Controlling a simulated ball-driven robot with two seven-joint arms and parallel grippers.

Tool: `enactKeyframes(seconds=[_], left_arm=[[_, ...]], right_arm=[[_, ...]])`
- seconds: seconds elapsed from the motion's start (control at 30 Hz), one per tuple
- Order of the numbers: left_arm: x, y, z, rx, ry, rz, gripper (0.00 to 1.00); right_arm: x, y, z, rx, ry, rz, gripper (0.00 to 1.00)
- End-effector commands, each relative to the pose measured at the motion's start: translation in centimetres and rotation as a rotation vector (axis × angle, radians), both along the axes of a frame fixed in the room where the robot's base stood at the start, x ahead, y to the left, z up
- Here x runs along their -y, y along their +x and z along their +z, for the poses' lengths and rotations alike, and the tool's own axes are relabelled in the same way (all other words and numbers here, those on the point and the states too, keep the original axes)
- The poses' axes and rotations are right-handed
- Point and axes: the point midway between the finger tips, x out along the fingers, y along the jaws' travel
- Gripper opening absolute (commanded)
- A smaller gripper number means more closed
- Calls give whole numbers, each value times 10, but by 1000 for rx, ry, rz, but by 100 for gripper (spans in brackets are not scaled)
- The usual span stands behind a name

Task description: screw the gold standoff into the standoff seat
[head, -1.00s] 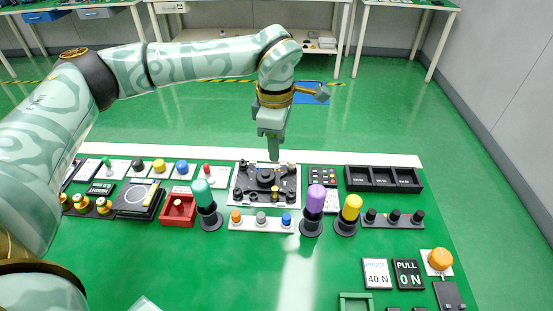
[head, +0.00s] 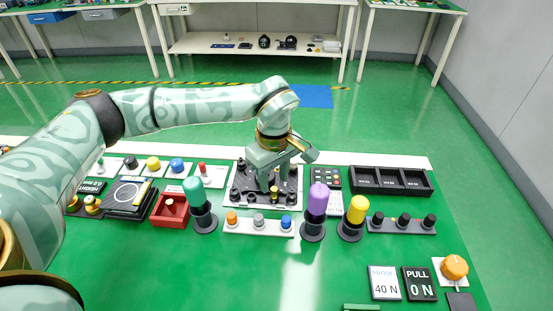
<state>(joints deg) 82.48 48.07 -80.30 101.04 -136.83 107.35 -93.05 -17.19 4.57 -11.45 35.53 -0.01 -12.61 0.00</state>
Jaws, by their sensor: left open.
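A grey-white plate (head: 239,202) with a dark fixture and several black knobs lies in the middle of the bench. A small gold piece, likely the gold standoff (head: 274,196), stands upright near the front of the plate. My left gripper (head: 268,186) is open and points down over the plate, its fingertips just beside or behind the gold piece. I cannot tell whether they touch it. The gripper hides the middle of the fixture, and I cannot make out the standoff seat. My right gripper is not in view.
In front of the plate is a strip of coloured knobs (head: 258,227). Upright handles stand close by: teal (head: 194,190), purple (head: 318,200) and yellow (head: 357,210). A red box (head: 170,212) is left, a black tray (head: 391,182) right. The front middle of the bench is clear.

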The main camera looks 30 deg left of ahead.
Motion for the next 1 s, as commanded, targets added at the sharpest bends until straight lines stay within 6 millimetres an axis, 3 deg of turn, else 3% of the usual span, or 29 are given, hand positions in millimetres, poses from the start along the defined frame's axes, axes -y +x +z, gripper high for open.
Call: enactKeyframes(seconds=[0.03,0.2,0.63,0.77,0.8,1.0], left_arm=[[0,-1,-15,-7,-1,0,41],[0,0,-37,-3,-1,-1,41],[0,0,-44,1,0,0,41],[0,0,-44,1,0,0,5],[0,0,-44,0,0,0,0],[0,0,-44,-1,0,-4,0]], right_arm=[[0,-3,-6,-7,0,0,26],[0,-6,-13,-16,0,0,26],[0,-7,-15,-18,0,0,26],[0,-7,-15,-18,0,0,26],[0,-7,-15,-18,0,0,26],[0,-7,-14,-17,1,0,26]])
